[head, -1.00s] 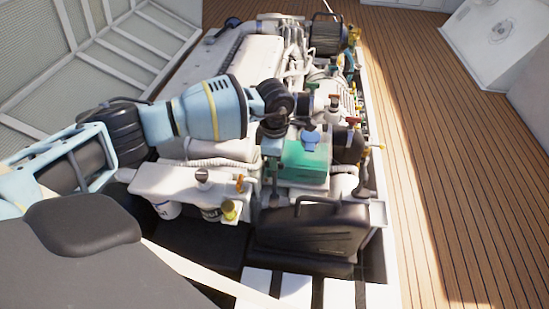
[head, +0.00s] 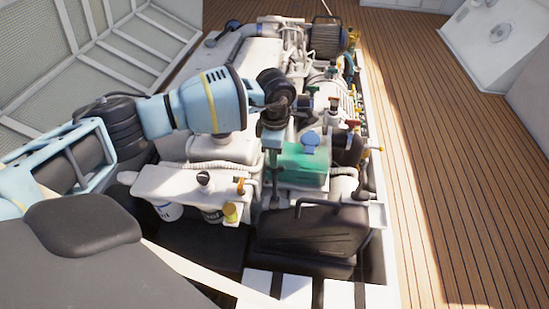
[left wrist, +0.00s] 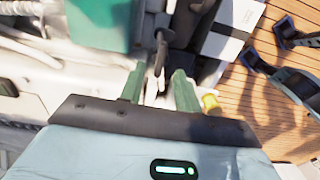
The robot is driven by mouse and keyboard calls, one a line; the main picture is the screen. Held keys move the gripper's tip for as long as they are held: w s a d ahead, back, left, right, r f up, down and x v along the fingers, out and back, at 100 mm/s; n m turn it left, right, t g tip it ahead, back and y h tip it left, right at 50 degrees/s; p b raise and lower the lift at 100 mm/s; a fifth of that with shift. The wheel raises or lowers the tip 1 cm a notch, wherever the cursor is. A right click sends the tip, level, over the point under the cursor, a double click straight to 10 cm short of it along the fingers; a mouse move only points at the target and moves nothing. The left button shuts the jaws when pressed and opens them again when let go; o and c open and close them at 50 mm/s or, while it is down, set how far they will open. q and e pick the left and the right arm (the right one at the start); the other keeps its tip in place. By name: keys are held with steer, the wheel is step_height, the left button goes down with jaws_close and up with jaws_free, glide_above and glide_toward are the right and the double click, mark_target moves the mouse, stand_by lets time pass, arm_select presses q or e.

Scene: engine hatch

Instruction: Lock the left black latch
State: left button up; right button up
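My left gripper (head: 272,185) points down beside the green box, in front of the engine. In the left wrist view its two green fingers (left wrist: 158,76) are apart. A slim dark lever-like piece (left wrist: 160,50) shows between and just beyond the fingertips; it may be the left black latch, but I cannot tell whether the fingers touch it. In the head view the wrist and gripper hide much of that spot. A black case (head: 312,232) with a handle stands just right of and nearer than the gripper.
The green box (head: 305,168) with a blue cap is close to the gripper. The wooden floor (head: 440,190) at the right is clear.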

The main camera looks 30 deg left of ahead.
arm_select(q)
step_height(320, 180, up, 4)
steer(key=shift+r+p, duration=0.15)
steer(key=shift+p, duration=0.2)
stand_by(0.4)
